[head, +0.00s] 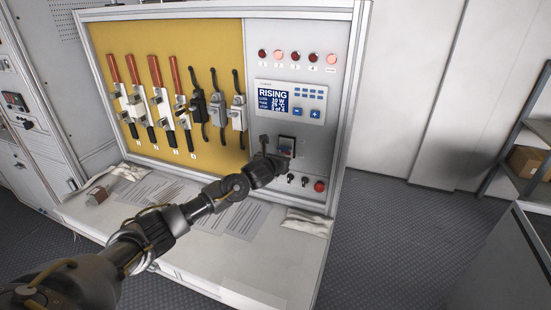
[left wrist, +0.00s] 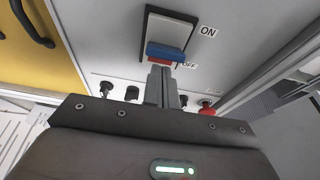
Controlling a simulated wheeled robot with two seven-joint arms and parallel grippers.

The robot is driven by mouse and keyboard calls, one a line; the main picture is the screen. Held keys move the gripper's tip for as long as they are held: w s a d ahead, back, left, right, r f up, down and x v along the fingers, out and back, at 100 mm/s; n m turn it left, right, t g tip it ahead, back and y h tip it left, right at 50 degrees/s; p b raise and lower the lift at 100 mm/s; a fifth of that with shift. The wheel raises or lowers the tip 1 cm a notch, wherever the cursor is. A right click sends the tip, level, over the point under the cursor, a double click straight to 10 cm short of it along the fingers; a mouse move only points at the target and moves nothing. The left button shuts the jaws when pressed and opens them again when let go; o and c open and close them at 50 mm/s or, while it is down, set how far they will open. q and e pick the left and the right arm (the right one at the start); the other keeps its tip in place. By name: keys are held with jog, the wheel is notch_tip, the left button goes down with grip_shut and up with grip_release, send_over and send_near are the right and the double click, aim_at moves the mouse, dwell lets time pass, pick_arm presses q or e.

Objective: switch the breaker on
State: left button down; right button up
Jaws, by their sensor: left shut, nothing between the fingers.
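The breaker also shows in the head view (head: 287,144), low on the right panel. My left gripper (left wrist: 161,70) is shut and empty, its fingertips just below the lever; I cannot tell if they touch it. In the head view the left gripper (head: 279,158) partly covers the breaker's lower area. My right gripper is not in view.
A display reading RISING (head: 290,101) is above the breaker. A red button (head: 319,186) and black knobs are below it. Several fuse holders (head: 161,100) with handles hang on the yellow board. Papers (head: 245,217) and gloves lie on the bench (head: 200,262) under my left arm.

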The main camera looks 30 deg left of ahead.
pick_arm(q)
jog(key=shift+f, duration=0.1)
notch_tip(320, 180, down, 4)
jog(key=s+b, duration=0.1)
jog(key=b, duration=0.2)
jog(key=s+r+b, duration=0.1)
jog(key=s+r, duration=0.6)
jog(key=s, duration=0.1)
jog(key=shift+d+r, duration=0.25)
jog(key=shift+d, duration=0.15)
jog(key=shift+w, duration=0.1)
